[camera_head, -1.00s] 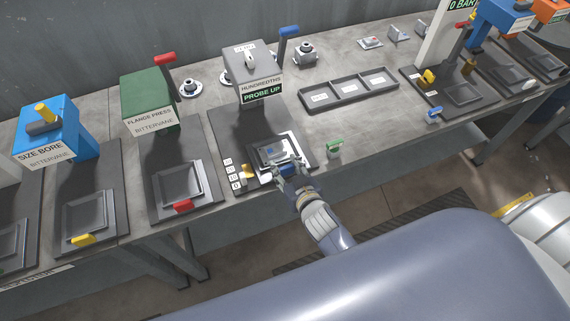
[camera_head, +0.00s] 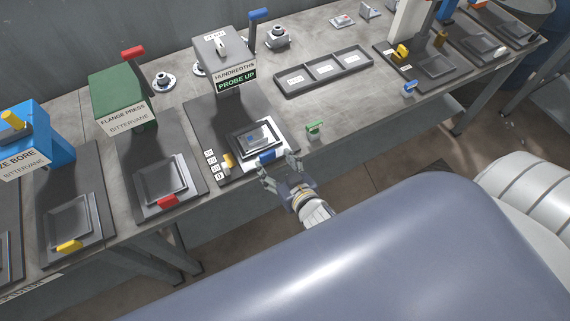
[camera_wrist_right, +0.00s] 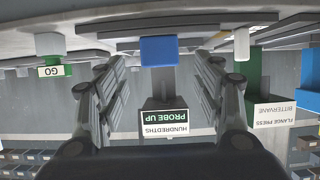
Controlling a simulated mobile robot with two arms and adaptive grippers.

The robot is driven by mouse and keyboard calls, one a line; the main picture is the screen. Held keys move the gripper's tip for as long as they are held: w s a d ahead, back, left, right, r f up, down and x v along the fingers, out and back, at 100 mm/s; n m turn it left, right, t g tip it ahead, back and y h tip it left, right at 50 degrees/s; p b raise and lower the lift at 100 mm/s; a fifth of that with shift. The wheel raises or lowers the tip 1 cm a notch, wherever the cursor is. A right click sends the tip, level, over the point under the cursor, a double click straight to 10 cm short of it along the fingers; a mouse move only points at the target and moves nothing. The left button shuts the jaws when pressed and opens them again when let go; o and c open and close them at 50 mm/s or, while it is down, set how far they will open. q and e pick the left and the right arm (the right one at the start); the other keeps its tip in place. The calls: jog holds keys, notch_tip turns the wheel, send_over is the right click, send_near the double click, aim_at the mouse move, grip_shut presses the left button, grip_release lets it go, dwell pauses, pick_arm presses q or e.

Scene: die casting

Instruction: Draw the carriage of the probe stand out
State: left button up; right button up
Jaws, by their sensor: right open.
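The probe stand (camera_head: 217,52) is a grey head with a blue lever, with "HUNDREDTHS" and lit green "PROBE UP" signs. The signs show upside down in the right wrist view (camera_wrist_right: 164,135). Its carriage (camera_head: 279,139) is a dark framed plate on the stand's base, bearing a pale piece with blue on it. A blue handle (camera_head: 267,157) is at the carriage's front edge. My right gripper (camera_head: 279,166) is open just in front of the handle. In the wrist view the handle (camera_wrist_right: 158,50) lies between the spread fingers, apart from both. My left gripper is out of view.
A yellow knob (camera_head: 228,160) stands beside number labels left of the carriage. A green "GO" piece (camera_head: 314,130) is to its right. The flange press (camera_head: 122,100) is at left, a three-part tray (camera_head: 323,84) at back right. Floor is open before the bench.

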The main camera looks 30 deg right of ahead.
jog(key=v, duration=0.6)
dwell(0.4)
jog(key=s+f+n+g+b, duration=0.1)
jog(key=s+f+g, duration=0.35)
jog(key=f, duration=1.05)
jog(key=s+f+n+g+b, duration=0.15)
jog(key=s+f, duration=0.55)
jog(key=f, duration=0.9)
jog(key=s+d+f+g+b, duration=0.1)
jog(key=s+d+f+g, duration=0.2)
jog(key=s+f, duration=0.4)
jog(key=s+d+f+g+b, duration=0.1)
jog(key=s+d+f+g, duration=0.2)
jog(key=s+f, duration=0.4)
jog(key=s, duration=0.5)
jog(key=shift+f, duration=0.35)
jog(key=shift+o, duration=0.5)
jog(key=shift+m, duration=0.25)
